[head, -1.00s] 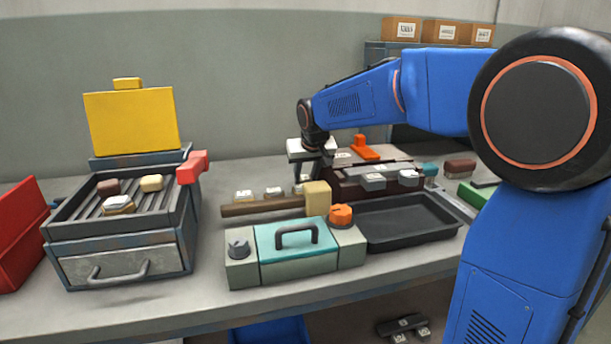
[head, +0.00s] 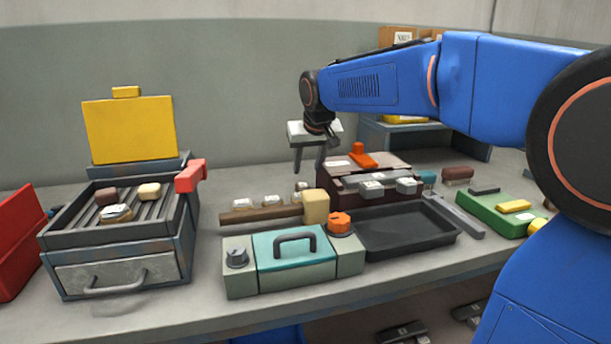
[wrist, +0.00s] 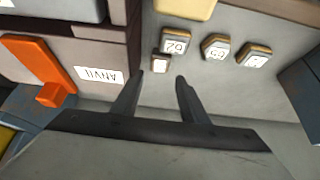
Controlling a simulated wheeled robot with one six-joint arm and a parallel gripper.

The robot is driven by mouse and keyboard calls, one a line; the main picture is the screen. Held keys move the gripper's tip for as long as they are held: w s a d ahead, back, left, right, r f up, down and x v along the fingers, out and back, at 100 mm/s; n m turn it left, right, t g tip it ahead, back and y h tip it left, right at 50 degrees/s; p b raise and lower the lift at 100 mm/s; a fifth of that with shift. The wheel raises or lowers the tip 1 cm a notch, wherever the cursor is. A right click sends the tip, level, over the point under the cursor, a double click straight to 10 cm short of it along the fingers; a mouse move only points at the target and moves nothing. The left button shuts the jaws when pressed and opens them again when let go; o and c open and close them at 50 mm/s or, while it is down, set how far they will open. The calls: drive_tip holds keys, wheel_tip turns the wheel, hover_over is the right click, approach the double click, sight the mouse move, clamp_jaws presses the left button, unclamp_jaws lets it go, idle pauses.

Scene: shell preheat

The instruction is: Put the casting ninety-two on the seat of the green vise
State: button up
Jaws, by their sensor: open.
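Several small tagged castings stand in a row behind the wooden bar (head: 262,214): one at left (head: 238,204), one in the middle (head: 270,201) and one at right (head: 301,186). The wrist view shows their tags (wrist: 175,42), but I cannot surely read ninety-two on any. My gripper (head: 309,170) is open and empty, raised above the bench behind the dark box. In the wrist view its fingertips (wrist: 160,78) are apart, below the row of castings. The green vise (head: 492,216) is at right with a yellow piece (head: 514,206) on it; its seat is unclear.
A dark box (head: 350,184) with an orange-handled item (head: 363,158) and grey castings stands beside the row. A black tray (head: 410,232), teal-lidded case (head: 292,258) and yellow block (head: 316,207) are in front. A grill-like heater (head: 112,243) with several pieces stands at left.

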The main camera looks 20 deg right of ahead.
drive_tip(key=shift+v, duration=1.1)
drive_tip(key=shift+o, duration=0.7)
drive_tip(key=shift+s+r, duration=0.1)
drive_tip(key=shift+r, duration=0.25)
drive_tip(key=w+d+r+m+g, duration=0.2)
drive_tip(key=w+r+m+g, duration=0.45)
drive_tip(key=m, duration=1.15)
drive_tip(key=shift+t, duration=0.25)
wheel_tip(320, 180, down, 18)
drive_tip(key=shift+w+r, duration=0.1)
drive_tip(key=shift+w, duration=0.05)
drive_tip(key=c, duration=0.9)
